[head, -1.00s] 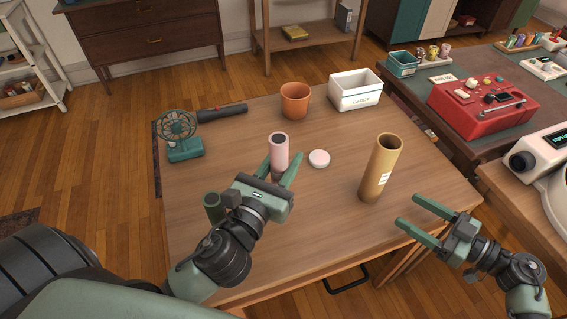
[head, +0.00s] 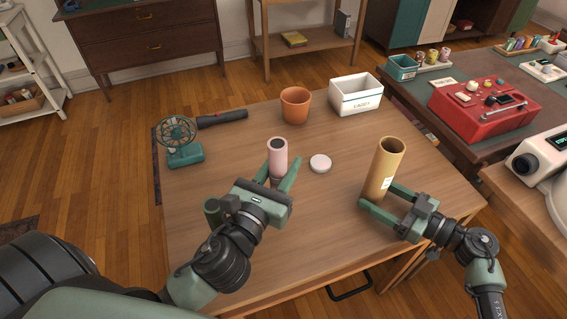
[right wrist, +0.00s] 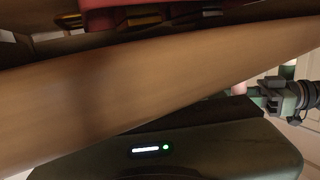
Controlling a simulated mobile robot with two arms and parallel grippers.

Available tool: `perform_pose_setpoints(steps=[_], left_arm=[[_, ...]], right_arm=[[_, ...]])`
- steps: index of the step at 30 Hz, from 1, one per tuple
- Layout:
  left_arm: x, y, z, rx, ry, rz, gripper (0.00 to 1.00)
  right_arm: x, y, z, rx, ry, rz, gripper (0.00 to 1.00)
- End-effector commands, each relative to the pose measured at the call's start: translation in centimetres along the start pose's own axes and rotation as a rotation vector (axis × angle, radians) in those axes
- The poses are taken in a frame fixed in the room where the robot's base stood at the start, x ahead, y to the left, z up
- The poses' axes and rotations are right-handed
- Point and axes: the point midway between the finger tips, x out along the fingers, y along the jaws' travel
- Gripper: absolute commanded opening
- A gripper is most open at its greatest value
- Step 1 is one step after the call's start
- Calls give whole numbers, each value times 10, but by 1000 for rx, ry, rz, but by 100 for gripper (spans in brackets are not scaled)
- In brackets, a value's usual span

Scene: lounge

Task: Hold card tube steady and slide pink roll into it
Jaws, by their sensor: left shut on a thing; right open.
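The tan card tube (head: 387,160) stands upright, open end up, at the right of the wooden table. My right gripper (head: 376,195) is open and low at the tube, one finger on its near side and one at its right; I see no clear grip. The tube's wall (right wrist: 130,85) fills much of the right wrist view, so contact is hidden. The pink roll (head: 278,155) is held upright by my left gripper (head: 281,177), which is shut on its lower part, left of the tube. The roll's top shows a dark opening.
A round pale pink-and-white piece (head: 320,163) lies between roll and tube. The table's front middle is clear.

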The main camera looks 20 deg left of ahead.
Motion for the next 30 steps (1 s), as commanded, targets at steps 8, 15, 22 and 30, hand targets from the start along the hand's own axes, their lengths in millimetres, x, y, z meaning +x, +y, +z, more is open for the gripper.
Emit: perform_pose_setpoints(steps=[8, 15, 22, 30], left_arm=[[0, 0, 1, 0, 0, 0, 0], [0, 0, 1, 0, 0, 0, 0], [2, -1, 5, 1, -4, -4, 0], [29, -23, 60, 4, -16, -66, 0]], right_arm=[[4, 0, 1, 1, 0, 1, 67], [4, 0, 1, 1, 0, 1, 28], [4, 0, 0, 1, 0, 1, 22], [4, 0, 0, 1, 0, 1, 22]])
